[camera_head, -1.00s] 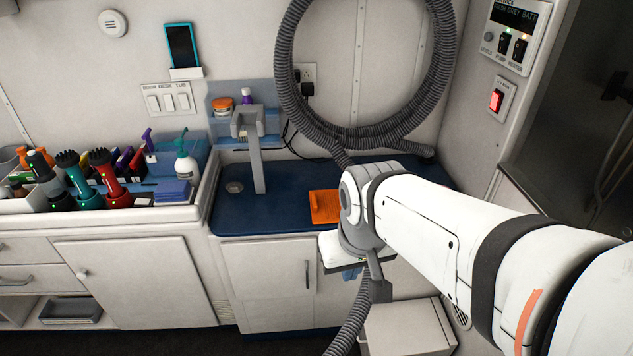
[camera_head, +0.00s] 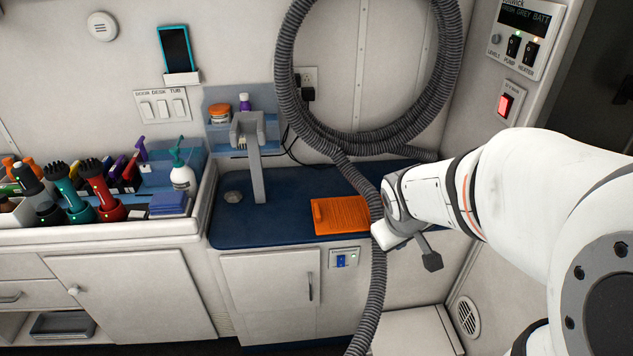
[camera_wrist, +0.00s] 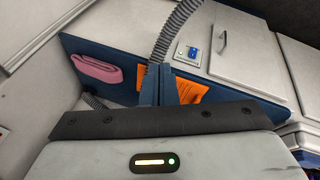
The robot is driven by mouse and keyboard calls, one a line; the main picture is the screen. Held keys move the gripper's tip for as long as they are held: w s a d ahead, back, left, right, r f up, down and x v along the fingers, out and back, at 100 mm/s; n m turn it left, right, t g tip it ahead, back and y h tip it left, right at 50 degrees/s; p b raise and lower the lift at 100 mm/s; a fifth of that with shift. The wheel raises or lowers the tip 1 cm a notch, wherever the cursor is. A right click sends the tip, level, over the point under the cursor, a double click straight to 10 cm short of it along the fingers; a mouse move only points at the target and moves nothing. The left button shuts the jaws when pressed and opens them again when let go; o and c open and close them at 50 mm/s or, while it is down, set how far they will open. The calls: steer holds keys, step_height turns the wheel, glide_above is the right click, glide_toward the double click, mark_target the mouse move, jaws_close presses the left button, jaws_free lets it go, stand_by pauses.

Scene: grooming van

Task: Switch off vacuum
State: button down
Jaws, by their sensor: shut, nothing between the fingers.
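A small switch panel (camera_head: 344,258) with a blue rocker and a small green light sits on the cabinet front below the counter edge. The blue rocker also shows in the wrist view (camera_wrist: 193,51), apart from my fingers. The panel's lettering is too small to read. A grey ribbed hose (camera_head: 372,290) hangs from a coil on the wall and runs down just right of the panel. My gripper (camera_wrist: 158,82) is shut and empty. In the head view my wrist is right of the panel, by the hose, and my fingertips are hidden.
An orange ribbed item (camera_head: 342,215) lies on the blue counter (camera_head: 285,228). A lit red switch (camera_head: 505,104) is on the right wall, below a control box (camera_head: 524,36). A folded pink towel (camera_wrist: 97,70) shows in the wrist view. A pale box (camera_head: 405,325) stands below.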

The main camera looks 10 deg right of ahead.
steer(key=w+d+f+n+t+y, duration=0.2)
steer(key=w+f+n, duration=0.6)
steer(key=w+f, duration=0.35)
steer(key=s+a+f+n+g+y+b, duration=0.1)
steer(key=a+f+n+y, duration=0.3)
steer(key=f, duration=0.7)
steer(key=shift+a+f+n+y, duration=0.3)
steer(key=shift+n, duration=0.4)
steer(key=b, duration=0.2)
glide_toward(344, 266)
steer(key=s+a+f, duration=0.2)
steer(key=a+f, duration=0.2)
steer(key=f, duration=0.1)
steer(key=shift+w+a+f+p, duration=0.1)
steer(key=shift+w+p, duration=0.35)
steer(key=shift+w, duration=1.55)
